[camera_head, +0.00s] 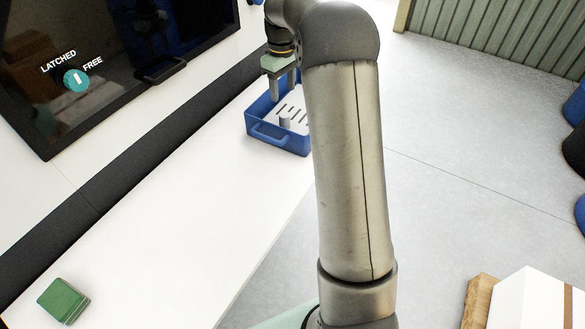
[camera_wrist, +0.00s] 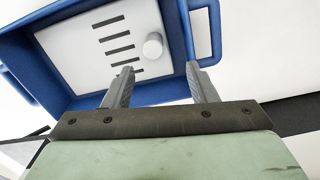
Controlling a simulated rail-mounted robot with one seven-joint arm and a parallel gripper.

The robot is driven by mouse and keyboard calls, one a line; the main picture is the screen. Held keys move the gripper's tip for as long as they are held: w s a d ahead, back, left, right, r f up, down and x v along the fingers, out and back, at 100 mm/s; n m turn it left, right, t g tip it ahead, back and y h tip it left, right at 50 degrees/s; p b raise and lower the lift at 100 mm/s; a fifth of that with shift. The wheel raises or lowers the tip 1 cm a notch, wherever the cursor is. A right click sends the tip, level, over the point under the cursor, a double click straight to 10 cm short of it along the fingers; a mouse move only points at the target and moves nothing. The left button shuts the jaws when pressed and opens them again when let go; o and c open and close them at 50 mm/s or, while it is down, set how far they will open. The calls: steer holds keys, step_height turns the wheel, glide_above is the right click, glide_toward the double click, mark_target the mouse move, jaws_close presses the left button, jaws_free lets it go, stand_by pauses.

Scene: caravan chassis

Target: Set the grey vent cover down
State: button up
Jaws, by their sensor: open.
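The grey vent cover (camera_head: 296,104) is a pale slotted plate with a round knob. It lies inside the blue tray (camera_head: 292,141), and it also shows in the wrist view (camera_wrist: 84,62) with its slots and knob in sight. My gripper (camera_head: 283,94) is above the tray, pointing down. In the wrist view my gripper (camera_wrist: 158,70) has its two fingers spread with nothing between them. The knob appears beyond the fingertips, apart from them. My arm hides part of the tray's right side in the head view.
The tray stands on a long white worktop (camera_head: 150,215). A green block (camera_head: 62,301) lies at its near left end. A dark window panel (camera_head: 110,60) with a latch dial (camera_head: 76,79) is at the left. A white box (camera_head: 530,300) is at the lower right.

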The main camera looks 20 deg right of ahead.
steer(key=s+a+r+m, duration=0.1)
steer(key=s+a+r, duration=0.1)
steer(key=s+a, duration=0.5)
steer(key=s+a+r+m, duration=0.2)
steer(key=s, duration=1)
steer(key=s+a+f+m, duration=0.1)
steer(key=s+f, duration=0.1)
steer(key=s, duration=0.6)
steer(key=s+a+f+m, duration=0.1)
steer(key=s+a+f, duration=0.1)
steer(key=s, duration=0.7)
steer(key=shift+s+a+f+t, duration=0.2)
steer(key=shift+a+f+t, duration=0.1)
steer(key=shift+f+t, duration=0.15)
